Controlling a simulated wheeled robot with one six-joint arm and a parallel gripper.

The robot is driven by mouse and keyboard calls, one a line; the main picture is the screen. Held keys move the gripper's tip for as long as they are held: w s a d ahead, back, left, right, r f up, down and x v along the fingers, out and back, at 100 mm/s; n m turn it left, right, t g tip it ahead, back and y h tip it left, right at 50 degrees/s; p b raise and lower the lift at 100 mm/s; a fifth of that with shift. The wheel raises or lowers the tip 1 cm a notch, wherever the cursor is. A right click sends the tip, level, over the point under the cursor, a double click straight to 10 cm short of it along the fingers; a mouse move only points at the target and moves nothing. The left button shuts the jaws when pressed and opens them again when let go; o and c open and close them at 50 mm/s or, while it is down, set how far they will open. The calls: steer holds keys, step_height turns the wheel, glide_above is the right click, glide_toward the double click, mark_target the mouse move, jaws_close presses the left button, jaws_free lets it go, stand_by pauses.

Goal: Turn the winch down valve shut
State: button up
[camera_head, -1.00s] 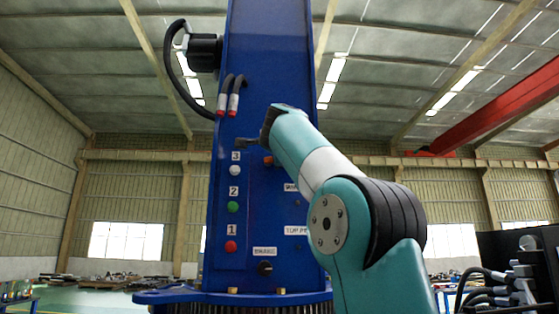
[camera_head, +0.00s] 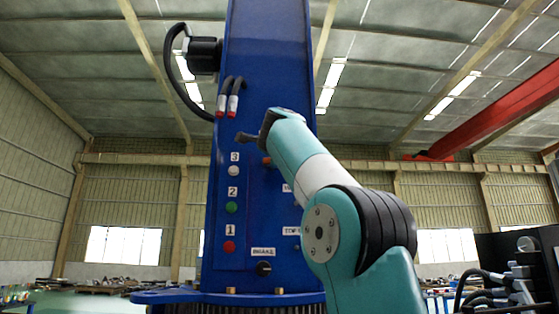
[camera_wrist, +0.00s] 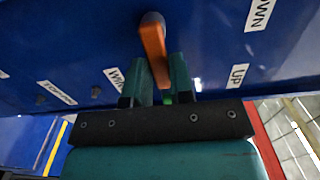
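The valve lever is an orange handle (camera_wrist: 153,42) on the blue panel, in the upper middle of the wrist view. Labels reading "DOWN" (camera_wrist: 259,14) and "UP" (camera_wrist: 237,76) lie to its right; a partly hidden label starting "WIN" (camera_wrist: 115,78) lies to its left. My gripper (camera_wrist: 160,68) has its two teal fingers on either side of the lever's lower part. The fingers stand apart; contact is not clear.
The blue column (camera_head: 265,60) carries white, green and red buttons (camera_head: 230,246) left of my arm. A black knob (camera_head: 264,269) sits below. Hoses (camera_head: 234,100) hang above. Dark equipment with cables (camera_head: 515,275) stands at the right.

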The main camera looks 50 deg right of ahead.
steer(key=o, duration=0.4)
steer(key=shift+c, duration=0.2)
steer(key=p+v, duration=0.1)
steer(key=v, duration=1.6)
steer(key=shift+p, duration=0.3)
steer(key=shift+s, duration=0.15)
